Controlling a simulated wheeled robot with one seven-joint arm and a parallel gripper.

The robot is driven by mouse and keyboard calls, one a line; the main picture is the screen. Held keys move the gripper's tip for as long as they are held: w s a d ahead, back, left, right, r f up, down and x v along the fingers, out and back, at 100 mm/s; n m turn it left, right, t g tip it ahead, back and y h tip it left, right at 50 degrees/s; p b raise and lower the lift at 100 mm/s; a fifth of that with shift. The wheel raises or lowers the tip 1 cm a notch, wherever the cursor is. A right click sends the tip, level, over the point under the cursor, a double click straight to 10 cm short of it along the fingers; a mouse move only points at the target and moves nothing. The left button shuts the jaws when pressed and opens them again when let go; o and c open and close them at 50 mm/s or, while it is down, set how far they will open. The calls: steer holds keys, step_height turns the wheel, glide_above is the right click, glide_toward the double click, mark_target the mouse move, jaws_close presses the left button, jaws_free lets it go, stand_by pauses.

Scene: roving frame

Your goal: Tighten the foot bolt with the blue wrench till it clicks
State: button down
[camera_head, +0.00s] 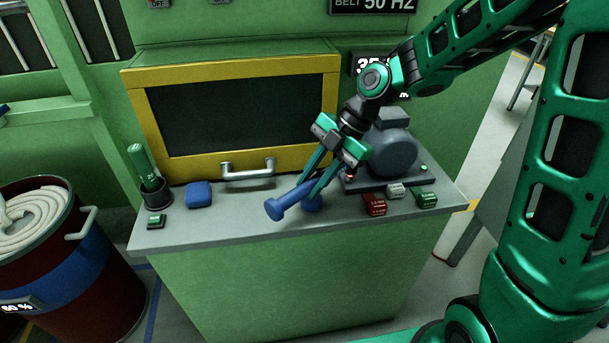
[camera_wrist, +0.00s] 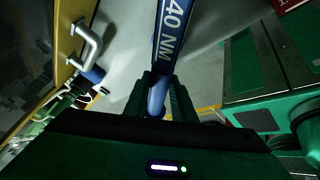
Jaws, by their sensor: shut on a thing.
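My gripper (camera_head: 309,186) is shut on the blue wrench (camera_head: 279,208), low over the bench front. In the wrist view the wrench (camera_wrist: 170,35) runs up from between the green fingers (camera_wrist: 161,85), with "40 NM" in white on its shaft. In the head view its thick blue end points to the lower left. Part of the wrench is hidden by the fingers, and I cannot tell where its working end sits. A small reddish bolt head (camera_head: 350,177) shows at the near left corner of the motor base, just right of the fingers. The grey motor (camera_head: 391,150) stands behind.
Red (camera_head: 375,204), white (camera_head: 396,191) and green (camera_head: 426,199) blocks lie by the motor. A blue block (camera_head: 199,194), a dark cup (camera_head: 156,192) with a green tool, and a silver handle (camera_head: 248,171) on the yellow-framed panel are to the left. A drum (camera_head: 70,265) stands beside the bench (camera_head: 230,229).

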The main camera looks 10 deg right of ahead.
steer(key=shift+s+d+f+n+g, duration=0.3)
steer(key=shift+s+d+n, duration=0.15)
steer(key=shift+s+n, duration=0.15)
steer(key=shift+s+d+f+n+g, duration=0.15)
steer(key=shift+s+d+n+g, duration=0.15)
steer(key=shift+s+d+n, duration=0.25)
steer(key=shift+s+a+f, duration=0.1)
steer(key=shift+a+f, duration=0.05)
steer(key=shift+f, duration=0.65)
stand_by(0.6)
steer(key=shift+w+a+m+t, duration=0.5)
steer(key=shift+w+a+m, duration=0.25)
steer(key=shift+w+m, duration=0.25)
steer(key=shift+w+a+m+t, duration=0.5)
steer(key=shift+w+a+m, duration=0.25)
steer(key=shift+w+m, duration=0.25)
steer(key=shift+w+a+m+t, duration=0.3)
steer(key=shift+w+m, duration=0.2)
steer(key=shift+w, duration=0.15)
steer(key=shift+w+a+m+t, duration=0.25)
steer(key=shift+w+m, duration=0.2)
steer(key=shift+w, duration=0.2)
steer(key=shift+w+a+m+t+h, duration=0.15)
steer(key=shift+w+m+t, duration=0.25)
steer(key=shift+w+m, duration=0.4)
steer(key=shift+w+a+m+t+h, duration=0.15)
steer(key=shift+w+m+t, duration=0.2)
steer(key=shift+w+m, duration=0.45)
steer(key=shift+w, duration=0.2)
